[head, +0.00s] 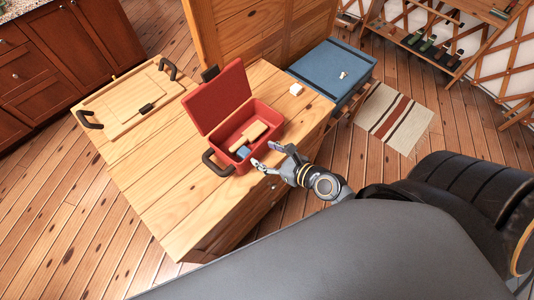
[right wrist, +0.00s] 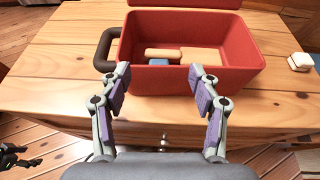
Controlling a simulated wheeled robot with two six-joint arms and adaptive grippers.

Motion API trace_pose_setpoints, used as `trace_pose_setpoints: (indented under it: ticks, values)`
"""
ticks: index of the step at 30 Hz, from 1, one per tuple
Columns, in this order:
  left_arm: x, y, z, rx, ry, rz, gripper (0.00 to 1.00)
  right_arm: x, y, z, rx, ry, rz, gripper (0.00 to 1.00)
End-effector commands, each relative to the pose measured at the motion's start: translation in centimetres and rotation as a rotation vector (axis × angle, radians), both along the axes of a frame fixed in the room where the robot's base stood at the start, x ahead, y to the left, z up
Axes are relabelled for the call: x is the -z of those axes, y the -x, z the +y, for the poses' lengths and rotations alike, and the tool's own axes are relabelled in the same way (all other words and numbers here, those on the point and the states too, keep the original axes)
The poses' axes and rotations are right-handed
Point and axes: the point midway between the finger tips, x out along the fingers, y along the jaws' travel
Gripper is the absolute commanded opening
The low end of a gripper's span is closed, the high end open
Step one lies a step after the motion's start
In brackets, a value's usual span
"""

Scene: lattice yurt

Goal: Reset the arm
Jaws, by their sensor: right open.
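My right gripper (head: 267,157) is open and empty at the front right edge of the wooden cabinet top, just in front of a red toolbox (head: 217,152). In the right wrist view its two fingers (right wrist: 160,88) stand wide apart, with the near wall of the toolbox (right wrist: 250,82) beyond them. The toolbox lid (head: 216,95) is open and tilted back. A light wooden block (head: 254,131) and a blue block (head: 243,152) lie inside the toolbox. My left gripper is not clearly seen in the head view; a dark gripper part shows at the left edge of the right wrist view.
The wooden cabinet top (head: 160,190) is mostly bare at the left and front. A wooden board (head: 128,100) with dark handles lies at its far left. A small white block (head: 296,89) sits right of the toolbox. A blue chest (head: 325,67) stands behind, near a striped rug (head: 397,115).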

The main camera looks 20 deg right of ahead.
Motion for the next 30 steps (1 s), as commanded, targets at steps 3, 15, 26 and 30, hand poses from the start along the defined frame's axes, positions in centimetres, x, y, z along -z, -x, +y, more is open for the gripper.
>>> trace_pose_setpoints:
  ticks: [3,15,26,30]
  values:
    - [0.0,0.0,0.0,0.0,0.0,0.0,0.75,-0.2,0.3,-0.1,-0.001,-0.002,0.0,0.63]
    - [0.0,0.0,0.0,0.0,0.0,0.0,0.75,-0.2,0.2,-0.1,0.0,-0.002,-0.001,0.63]
    - [0.0,0.0,0.0,0.0,0.0,-0.001,0.75,0.5,1.4,1.6,-0.538,0.764,-0.186,0.63]
    - [0.0,0.0,0.0,0.0,0.0,-0.001,0.75,1.5,2.9,0.0,-1.001,1.316,-0.301,0.63]
